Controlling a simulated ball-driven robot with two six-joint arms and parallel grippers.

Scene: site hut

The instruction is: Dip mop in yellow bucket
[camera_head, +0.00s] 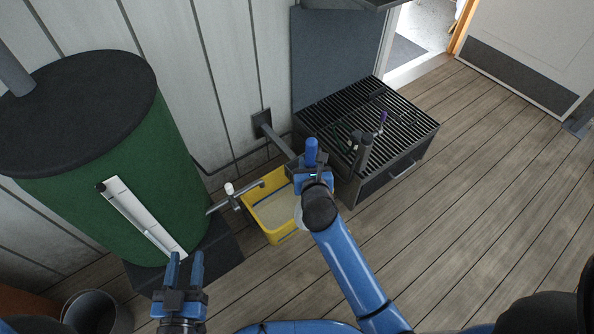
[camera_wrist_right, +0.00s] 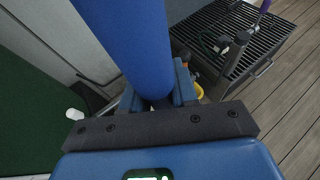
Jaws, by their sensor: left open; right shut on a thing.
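The yellow bucket (camera_head: 247,189) stands on the floor below the tap, with a pale beige surface showing inside it. My right gripper (camera_head: 313,178) is shut on the mop's blue handle (camera_head: 311,152), above the bucket's right side. In the right wrist view the blue handle (camera_wrist_right: 130,40) rises large between the jaws, and a small piece of the yellow bucket (camera_wrist_right: 199,91) shows beyond. The mop's lower end is mostly hidden behind my gripper and arm, so I cannot tell whether it touches the bucket. My left gripper (camera_head: 186,268) is open and empty, left of the bucket.
A green barrel (camera_head: 120,180) with a tap (camera_head: 235,196) stands left of the bucket. A dark cabinet with a slatted top (camera_head: 400,125) stands close on its right, with small things on top. A grey bin (camera_head: 95,312) is at lower left. Plank floor (camera_head: 480,200) is clear at right.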

